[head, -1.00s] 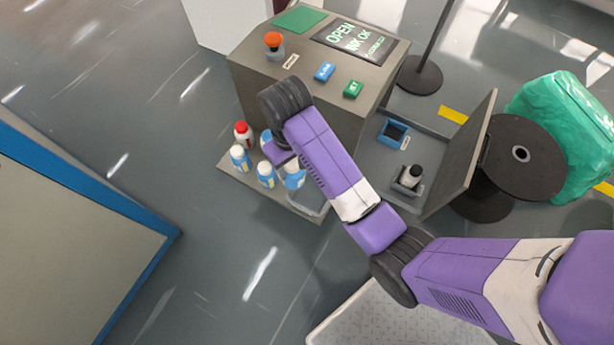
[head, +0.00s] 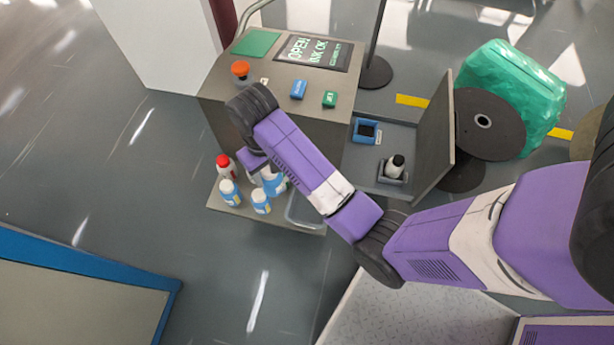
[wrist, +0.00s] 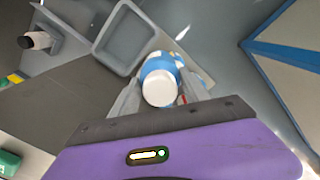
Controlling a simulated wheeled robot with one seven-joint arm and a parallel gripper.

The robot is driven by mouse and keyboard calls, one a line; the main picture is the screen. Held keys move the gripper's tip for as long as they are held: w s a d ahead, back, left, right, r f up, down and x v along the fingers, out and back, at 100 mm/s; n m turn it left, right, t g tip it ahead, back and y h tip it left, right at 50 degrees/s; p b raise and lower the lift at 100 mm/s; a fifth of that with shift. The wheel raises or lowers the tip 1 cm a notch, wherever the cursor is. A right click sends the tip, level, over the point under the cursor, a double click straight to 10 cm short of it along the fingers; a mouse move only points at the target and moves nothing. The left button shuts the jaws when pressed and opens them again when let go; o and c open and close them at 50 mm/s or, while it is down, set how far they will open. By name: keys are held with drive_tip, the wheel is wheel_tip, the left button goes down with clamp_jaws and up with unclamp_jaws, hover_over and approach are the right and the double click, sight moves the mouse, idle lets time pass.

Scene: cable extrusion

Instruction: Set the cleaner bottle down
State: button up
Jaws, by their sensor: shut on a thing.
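My gripper (wrist: 160,76) is shut on a bottle with a round white cap and a blue body (wrist: 159,85). In the wrist view the two grey fingers lie on either side of it. In the head view my gripper (head: 262,166) is over the low side shelf of the console, partly hidden by my own wrist. A blue and white bottle (head: 275,184) shows just below it, probably the held one. I cannot tell whether its base touches the shelf.
A red-capped bottle (head: 226,168) and two white-capped bottles (head: 229,193) (head: 261,202) stand on the shelf (head: 217,203), close to my gripper. A grey open-topped bin (wrist: 124,42) is beside the held bottle. A black and white bottle (head: 394,168) sits in a holder to the right.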

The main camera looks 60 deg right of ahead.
drive_tip(key=s+d+r+m+p, duration=0.2)
drive_tip(key=s+d+m, duration=0.5)
drive_tip(key=d+m, duration=0.6)
drive_tip(key=shift+m, duration=0.4)
drive_tip(key=f+b, duration=0.1)
drive_tip(key=f, duration=0.5)
drive_tip(key=a+f+b, duration=0.1)
drive_tip(key=f+b, duration=0.1)
drive_tip(key=f, duration=0.5)
drive_tip(key=f+b, duration=0.2)
drive_tip(key=f, duration=0.5)
drive_tip(key=shift+w+a, duration=0.2)
drive_tip(key=shift+w, duration=0.05)
drive_tip(key=o, duration=1.6)
drive_tip(key=shift+f, duration=0.15)
